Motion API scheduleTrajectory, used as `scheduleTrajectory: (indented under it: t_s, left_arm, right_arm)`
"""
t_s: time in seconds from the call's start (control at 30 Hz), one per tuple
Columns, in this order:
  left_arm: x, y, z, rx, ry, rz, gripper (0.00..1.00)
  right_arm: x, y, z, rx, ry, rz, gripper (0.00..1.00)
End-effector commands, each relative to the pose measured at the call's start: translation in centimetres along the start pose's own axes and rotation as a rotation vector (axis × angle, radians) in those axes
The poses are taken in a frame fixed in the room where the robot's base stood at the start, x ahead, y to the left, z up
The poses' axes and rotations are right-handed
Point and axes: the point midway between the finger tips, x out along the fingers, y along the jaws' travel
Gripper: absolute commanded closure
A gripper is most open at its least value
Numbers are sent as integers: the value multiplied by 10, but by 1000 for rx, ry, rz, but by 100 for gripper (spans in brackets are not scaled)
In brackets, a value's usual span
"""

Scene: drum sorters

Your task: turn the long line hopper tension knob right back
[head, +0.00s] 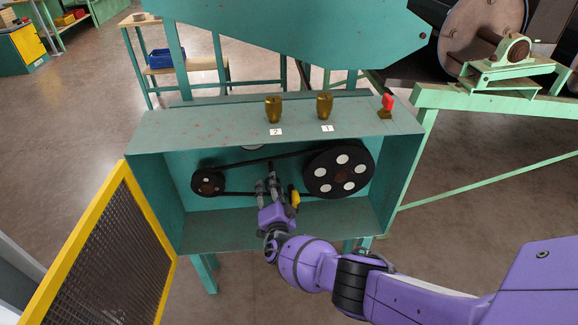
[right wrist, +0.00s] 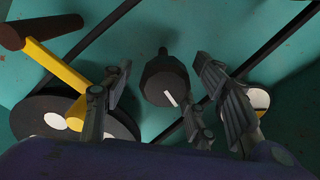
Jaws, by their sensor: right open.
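A dark knob (right wrist: 165,80) with a white pointer mark sits on a shaft on the teal back wall of the belt box, in the right wrist view. My right gripper (right wrist: 163,64) is open, with its grey fingers spread on both sides of the knob; I cannot tell if any finger touches it. In the head view my right gripper (head: 268,184) reaches into the open box (head: 155,205), between the two pulleys, and mostly hides the knob. My left gripper is not in view.
A black belt runs between a small pulley (head: 208,183) and a large pulley (head: 338,172). A yellow lever (right wrist: 55,68) with a brown grip is close beside my fingers. Brass knobs labelled 2 (head: 273,109) and 1 (head: 324,105) and a red switch (head: 387,102) top the box. A yellow mesh guard (head: 112,255) stands open left.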

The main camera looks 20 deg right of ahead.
Motion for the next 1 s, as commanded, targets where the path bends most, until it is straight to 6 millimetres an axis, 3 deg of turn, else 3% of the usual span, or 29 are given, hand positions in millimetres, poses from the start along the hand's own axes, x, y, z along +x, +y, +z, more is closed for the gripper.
scheduleTrajectory:
  t_s: [0.3,0.43,1.0]
  left_arm:
    - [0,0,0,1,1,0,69]
    - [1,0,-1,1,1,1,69]
    - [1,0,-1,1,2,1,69]
  right_arm:
    - [-38,0,-2,2,0,0,46]
    - [-42,-8,-3,3,3,-15,46]
    - [-101,-2,-2,0,0,-1,46]
